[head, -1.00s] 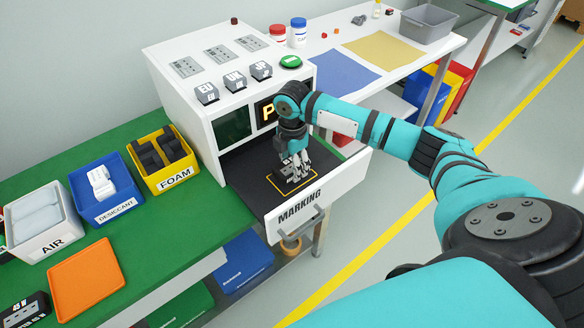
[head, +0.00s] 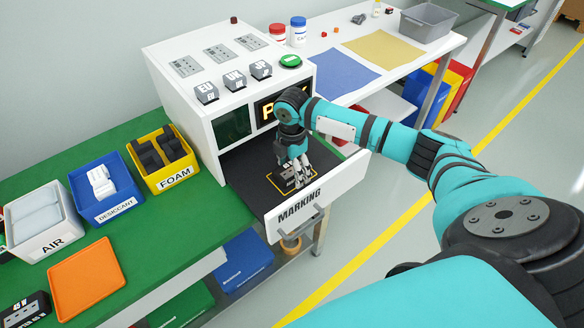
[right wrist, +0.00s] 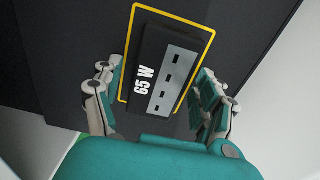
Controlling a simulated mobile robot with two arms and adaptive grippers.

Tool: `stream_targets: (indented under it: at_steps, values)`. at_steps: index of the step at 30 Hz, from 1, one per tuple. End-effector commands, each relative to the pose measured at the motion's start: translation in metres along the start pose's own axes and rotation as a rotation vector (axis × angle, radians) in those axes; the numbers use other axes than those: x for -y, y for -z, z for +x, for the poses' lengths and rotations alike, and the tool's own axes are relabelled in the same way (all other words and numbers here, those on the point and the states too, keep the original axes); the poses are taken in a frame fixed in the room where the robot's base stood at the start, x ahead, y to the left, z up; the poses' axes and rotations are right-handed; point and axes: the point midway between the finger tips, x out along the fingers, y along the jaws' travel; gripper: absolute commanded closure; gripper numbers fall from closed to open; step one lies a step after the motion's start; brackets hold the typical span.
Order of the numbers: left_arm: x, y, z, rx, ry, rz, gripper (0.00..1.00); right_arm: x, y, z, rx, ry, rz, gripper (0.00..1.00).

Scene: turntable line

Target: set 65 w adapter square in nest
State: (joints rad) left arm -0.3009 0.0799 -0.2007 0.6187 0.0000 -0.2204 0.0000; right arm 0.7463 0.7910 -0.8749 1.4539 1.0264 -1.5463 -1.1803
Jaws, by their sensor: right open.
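The black 65 W adapter (right wrist: 162,75), with a grey panel on top, lies on the dark floor of the MARKING drawer (head: 243,191). A yellow square outline (right wrist: 208,45) marks the nest, and the adapter lies within it. In the right wrist view its sides run about parallel to the outline, and it sits toward the near end, hiding the near edge. In the head view the adapter (head: 285,180) is partly behind my fingers. My right gripper (right wrist: 155,105) is open, one finger on each side of the adapter, with gaps visible. My left gripper is out of view.
The white machine has EU, UK and JP blocks (head: 234,81) and a green button (head: 290,62) on top. The drawer's front wall (head: 303,203) stands close to my right gripper (head: 299,178). AIR, DESICCANT and FOAM bins (head: 173,183) and an orange tray (head: 87,279) stand left.

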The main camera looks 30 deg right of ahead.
Motion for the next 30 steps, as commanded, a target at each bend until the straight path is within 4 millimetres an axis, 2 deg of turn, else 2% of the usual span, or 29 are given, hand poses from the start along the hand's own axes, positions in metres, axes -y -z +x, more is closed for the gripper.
stream_targets:
  at_steps: [5, 12, 18, 24, 30]
  values:
    - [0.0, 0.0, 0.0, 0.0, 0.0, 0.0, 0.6, -0.002, 0.0, -0.02, 0.0, -0.005, 0.0, 0.26]
    - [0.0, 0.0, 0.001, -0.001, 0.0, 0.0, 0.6, -0.002, 0.0, -0.072, -0.001, -0.007, -0.001, 0.26]
    - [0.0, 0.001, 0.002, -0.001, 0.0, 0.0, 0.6, -0.001, 0.0, -0.106, -0.001, -0.004, 0.001, 0.26]
    - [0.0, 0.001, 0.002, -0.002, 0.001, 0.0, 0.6, -0.001, 0.0, -0.121, -0.001, -0.001, 0.001, 0.26]
    - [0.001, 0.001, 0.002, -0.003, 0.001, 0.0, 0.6, 0.0, 0.0, -0.122, -0.001, 0.0, 0.001, 0.26]
